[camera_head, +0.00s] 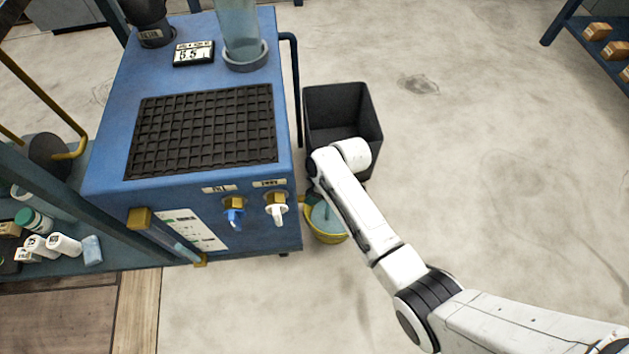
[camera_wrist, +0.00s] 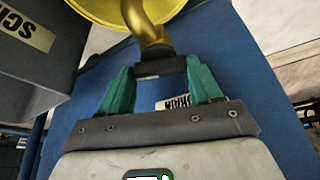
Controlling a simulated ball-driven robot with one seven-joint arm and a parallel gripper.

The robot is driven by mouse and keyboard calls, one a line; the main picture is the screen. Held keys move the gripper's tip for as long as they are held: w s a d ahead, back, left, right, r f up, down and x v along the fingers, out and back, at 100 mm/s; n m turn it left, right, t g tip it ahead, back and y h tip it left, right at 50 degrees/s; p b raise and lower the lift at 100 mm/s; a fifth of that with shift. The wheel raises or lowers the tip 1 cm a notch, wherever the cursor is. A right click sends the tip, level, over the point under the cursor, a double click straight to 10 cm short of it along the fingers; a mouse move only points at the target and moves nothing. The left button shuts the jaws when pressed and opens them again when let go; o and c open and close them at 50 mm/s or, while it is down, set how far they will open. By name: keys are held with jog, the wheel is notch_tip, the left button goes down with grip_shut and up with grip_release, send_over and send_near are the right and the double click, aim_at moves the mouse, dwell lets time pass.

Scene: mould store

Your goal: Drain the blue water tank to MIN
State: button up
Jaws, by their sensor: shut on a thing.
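The blue water tank (camera_head: 115,95) stands left of centre in the head view. A slanted sight tube (camera_head: 172,241) between brass fittings runs along its front; its level and any MIN mark are too small to read. In the wrist view my gripper (camera_wrist: 160,76) has its teal fingers shut on the dark drain valve handle (camera_wrist: 161,67), below a bent brass pipe (camera_wrist: 142,22). An upside-down DRAIN label (camera_wrist: 180,103) shows on the tank between the fingers. A yellow bucket (camera_head: 330,238) with pale blue inside stands beside the tank. My arm hides the gripper and valve in the head view.
A dark bin (camera_head: 341,97) stands on the floor right of the tank, close to my wrist. Two taps, one blue-handled (camera_head: 234,214) and one white-handled (camera_head: 277,212), stick out from the tank front. Bottles (camera_head: 63,244) sit on a shelf at left.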

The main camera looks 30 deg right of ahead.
jog(key=shift+m, duration=0.6)
jog(key=o, duration=1.1)
jog(key=shift+c, duration=0.2)
jog(key=p+v, duration=0.5)
jog(key=v, duration=0.5)
jog(key=shift+s+r+p, duration=0.3)
jog(key=shift+r, duration=0.05)
